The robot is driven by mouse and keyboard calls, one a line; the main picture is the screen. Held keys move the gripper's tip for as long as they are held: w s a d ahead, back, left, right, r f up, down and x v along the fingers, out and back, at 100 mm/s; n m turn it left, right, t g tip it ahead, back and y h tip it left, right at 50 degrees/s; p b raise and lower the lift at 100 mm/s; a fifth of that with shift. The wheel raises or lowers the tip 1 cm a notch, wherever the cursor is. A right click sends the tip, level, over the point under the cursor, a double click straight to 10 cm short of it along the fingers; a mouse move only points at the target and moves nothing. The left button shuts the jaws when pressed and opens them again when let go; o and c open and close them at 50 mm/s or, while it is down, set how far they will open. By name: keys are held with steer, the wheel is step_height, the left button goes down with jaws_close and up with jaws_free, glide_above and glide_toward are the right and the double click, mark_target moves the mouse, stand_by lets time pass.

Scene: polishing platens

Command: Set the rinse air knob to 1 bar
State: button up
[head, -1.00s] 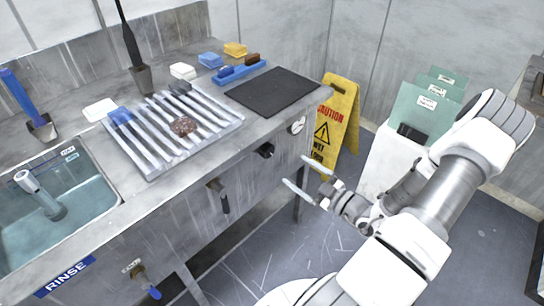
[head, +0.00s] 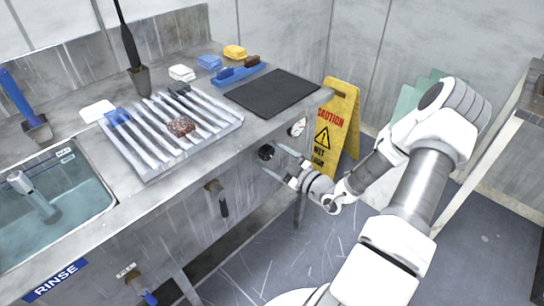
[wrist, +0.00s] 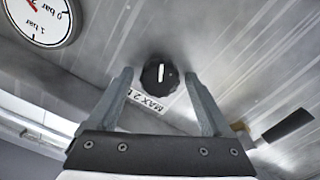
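The rinse air knob is a black round knob (head: 266,152) on the front panel of the bench. In the wrist view the knob (wrist: 158,74) shows a white pointer line, with a label partly reading "MAX 2" beside it. My gripper (head: 273,162) is open and faces the knob. In the wrist view the fingers (wrist: 158,86) stand either side of the knob, apart from it. A round pressure gauge (head: 297,128) sits right of the knob.
A black-handled lever (head: 223,205) sticks out of the panel left of the knob; it also shows in the wrist view (wrist: 288,126). A yellow caution sign (head: 338,125) stands on the floor right of the bench. A ribbed rack (head: 150,170) and sink (head: 108,205) are to the left.

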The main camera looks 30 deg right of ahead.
steer(key=c, duration=1.2)
steer(key=shift+r+n+p, duration=0.1)
steer(key=shift+n+p, duration=0.2)
steer(key=shift+p, duration=0.1)
steer(key=n+p, duration=0.3)
steer(key=shift+r, duration=0.1)
steer(key=n+p, duration=0.2)
steer(key=n, duration=0.2)
steer(key=shift+p, duration=0.35)
steer(key=n+p, duration=0.1)
steer(key=n, duration=0.2)
steer(key=shift+n, duration=0.4)
steer(key=n+p, duration=0.2)
steer(key=n, duration=1)
steer(key=shift+p, duration=0.35)
steer(key=shift+n, duration=0.3)
